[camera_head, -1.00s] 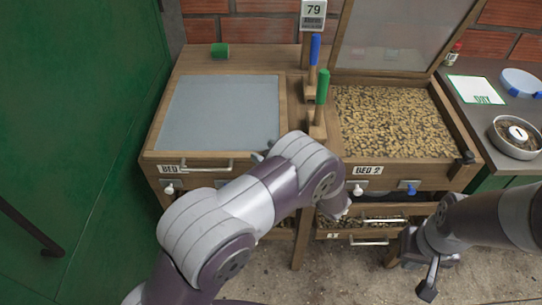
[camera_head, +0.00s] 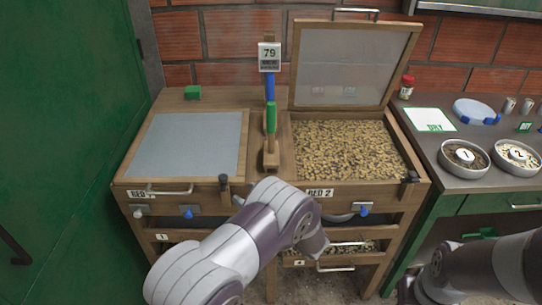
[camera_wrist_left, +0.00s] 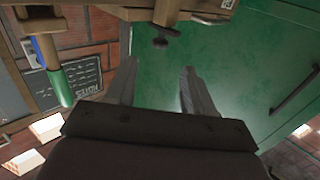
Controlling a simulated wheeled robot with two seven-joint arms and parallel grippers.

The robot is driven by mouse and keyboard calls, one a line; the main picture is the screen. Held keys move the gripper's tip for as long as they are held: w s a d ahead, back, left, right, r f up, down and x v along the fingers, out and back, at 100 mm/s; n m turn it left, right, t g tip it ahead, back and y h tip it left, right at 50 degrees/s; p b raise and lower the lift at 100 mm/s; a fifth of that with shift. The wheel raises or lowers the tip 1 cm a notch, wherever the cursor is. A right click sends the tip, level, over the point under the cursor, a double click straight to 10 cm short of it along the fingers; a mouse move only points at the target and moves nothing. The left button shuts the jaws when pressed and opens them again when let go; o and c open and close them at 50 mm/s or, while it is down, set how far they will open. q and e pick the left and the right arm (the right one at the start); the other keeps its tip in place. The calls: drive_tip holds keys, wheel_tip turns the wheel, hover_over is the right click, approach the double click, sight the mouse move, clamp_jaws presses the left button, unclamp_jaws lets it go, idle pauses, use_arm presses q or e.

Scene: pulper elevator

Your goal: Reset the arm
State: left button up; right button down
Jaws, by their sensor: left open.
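My left arm (camera_head: 235,245) is purple and white. It comes in from the bottom left, bends in front of the cabinet, and hides part of the drawers. In the head view its gripper is mostly hidden behind the arm. In the left wrist view the left gripper (camera_wrist_left: 156,72) is open with two grey fingers apart and nothing between them. My right arm (camera_head: 490,265) is at the lower right. Its gripper end (camera_head: 412,290) is dark and cut by the bottom edge, so its jaws are unclear.
A wooden cabinet (camera_head: 135,180) has a closed left bed lid (camera_head: 190,145) and an open right lid (camera_head: 350,68) over a bed of beans (camera_head: 345,150). A dark counter (camera_head: 465,180) with dishes stands right. A green door (camera_head: 70,130) is left. Some floor shows below.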

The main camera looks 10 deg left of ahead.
use_arm(q)
drive_tip(key=d+f+m+h+p, duration=0.1)
drive_tip(key=d+f+m+h, duration=0.75)
drive_tip(key=d+h, duration=0.4)
drive_tip(key=s+a+r+m+g+h+p, duration=0.1)
drive_tip(key=s+r+m+g+h, duration=0.15)
drive_tip(key=s, duration=0.45)
drive_tip(key=s+a+r+m+g+h+p, duration=0.15)
drive_tip(key=s+r+g, duration=0.25)
drive_tip(key=s, duration=0.4)
drive_tip(key=s+a+r+p, duration=0.1)
drive_tip(key=s+a+r, duration=0.6)
drive_tip(key=r, duration=0.2)
drive_tip(key=shift+s+a+r+g+y+p, duration=0.3)
drive_tip(key=shift+s+r+g+y+p, duration=0.05)
drive_tip(key=shift+g, duration=0.1)
